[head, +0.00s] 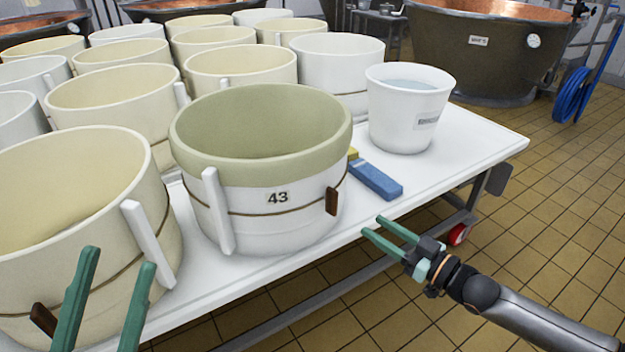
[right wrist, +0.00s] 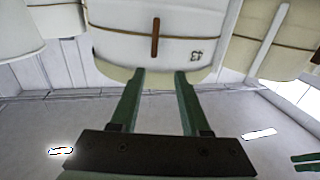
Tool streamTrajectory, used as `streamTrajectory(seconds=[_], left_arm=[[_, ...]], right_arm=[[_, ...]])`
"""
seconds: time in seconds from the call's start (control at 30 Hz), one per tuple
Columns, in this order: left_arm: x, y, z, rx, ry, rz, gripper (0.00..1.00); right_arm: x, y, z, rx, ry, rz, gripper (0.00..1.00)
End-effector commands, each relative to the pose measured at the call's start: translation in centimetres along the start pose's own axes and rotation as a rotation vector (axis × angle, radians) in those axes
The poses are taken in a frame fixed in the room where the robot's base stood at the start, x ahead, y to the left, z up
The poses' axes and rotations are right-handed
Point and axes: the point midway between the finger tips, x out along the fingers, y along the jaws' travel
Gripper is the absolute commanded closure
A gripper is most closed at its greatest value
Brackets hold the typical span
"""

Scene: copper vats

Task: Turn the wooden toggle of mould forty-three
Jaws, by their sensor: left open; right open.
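The mould (right wrist: 115,47) and toggle (right wrist: 155,38) appear upside down in the right wrist view. My right gripper (head: 373,225) is open and empty, right of the toggle and apart from it; its fingers (right wrist: 159,73) point toward the mould. My left gripper (head: 118,259) is open and empty before the left front mould.
A neighbouring mould (head: 60,215) stands close on the left, with several more behind. A blue block (head: 376,180) and a white bucket (head: 405,125) stand right of mould forty-three. The table (head: 480,140) has bare room at its right end.

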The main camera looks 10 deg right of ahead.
Motion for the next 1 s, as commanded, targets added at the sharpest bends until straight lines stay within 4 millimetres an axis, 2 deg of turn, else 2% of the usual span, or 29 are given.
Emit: streamTrajectory(seconds=[0.1, 0.27, 0.8, 1.0], left_arm=[[0.1, -0.1, -0.1, 0.0, 0.001, -0.004, 0.5], [-0.3, 0.0, 0.2, -0.004, -0.002, -0.008, 0.5], [-1.9, 1.1, 1.8, -0.038, -0.006, 0.004, 0.5], [-2.1, 1.4, 2.1, -0.052, 0.0, 0.002, 0.5]], right_arm=[[0.0, 1.0, 0.0, 0.004, -0.014, 0.015, 0.54], [0.9, 1.1, 0.1, 0.005, -0.012, 0.016, 0.54], [8.9, 1.1, 0.3, 0.004, -0.01, 0.014, 0.54], [11.2, 1.2, 0.3, 0.003, -0.012, 0.014, 0.54]])
